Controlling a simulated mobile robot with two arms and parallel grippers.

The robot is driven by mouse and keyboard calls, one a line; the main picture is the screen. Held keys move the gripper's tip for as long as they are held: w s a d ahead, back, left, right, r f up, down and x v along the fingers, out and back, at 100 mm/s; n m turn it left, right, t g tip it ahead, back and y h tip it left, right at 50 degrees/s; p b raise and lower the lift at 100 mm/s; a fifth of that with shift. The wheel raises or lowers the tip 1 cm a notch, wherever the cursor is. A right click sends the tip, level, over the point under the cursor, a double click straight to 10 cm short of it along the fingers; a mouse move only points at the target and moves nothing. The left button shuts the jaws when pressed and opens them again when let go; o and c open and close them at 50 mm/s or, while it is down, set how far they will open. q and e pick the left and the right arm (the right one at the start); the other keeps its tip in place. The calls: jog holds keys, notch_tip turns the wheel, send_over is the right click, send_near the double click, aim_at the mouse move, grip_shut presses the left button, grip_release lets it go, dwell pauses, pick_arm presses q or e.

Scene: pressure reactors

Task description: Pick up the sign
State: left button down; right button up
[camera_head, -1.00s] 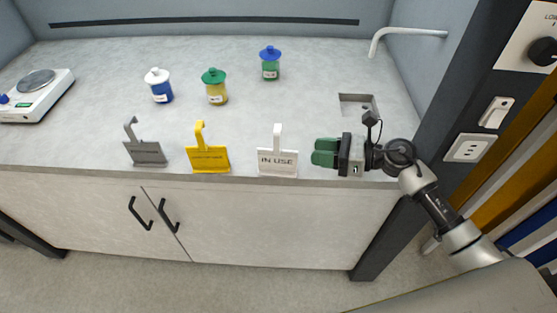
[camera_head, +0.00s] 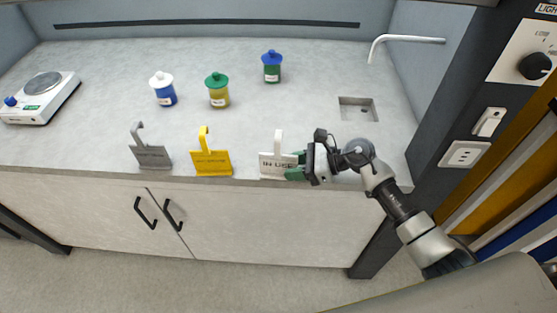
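The white sign (camera_head: 271,165) reads "IN USE". A yellow sign (camera_head: 211,163) stands to its left, and a grey sign (camera_head: 151,157) stands further left. The white sign stands upright on the counter. My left gripper is not in view.
Three lidded jars, white-lidded (camera_head: 163,90), green-lidded (camera_head: 217,91) and blue-lidded (camera_head: 272,68), stand further back. A hotplate (camera_head: 42,97) is at the left. A sink (camera_head: 358,108) with a tap (camera_head: 405,40) is at the right. The counter between is clear.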

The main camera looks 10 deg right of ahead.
aim_at(289, 158)
jog(key=shift+x, duration=0.9)
jog(key=shift+d, duration=0.1)
jog(key=shift+c, duration=0.4)
grip_shut()
jog(key=shift+r, duration=0.5)
notch_tip(289, 158, up, 3)
jog(key=shift+f+b, duration=0.1)
jog(key=shift+b, duration=0.35)
jog(key=s+d+r+b, duration=0.2)
jog(key=s+d+r, duration=0.3)
jog(key=s, duration=0.5)
notch_tip(289, 158, up, 2)
jog(key=shift+s+d+r, duration=0.1)
jog(key=shift+s+d, duration=0.1)
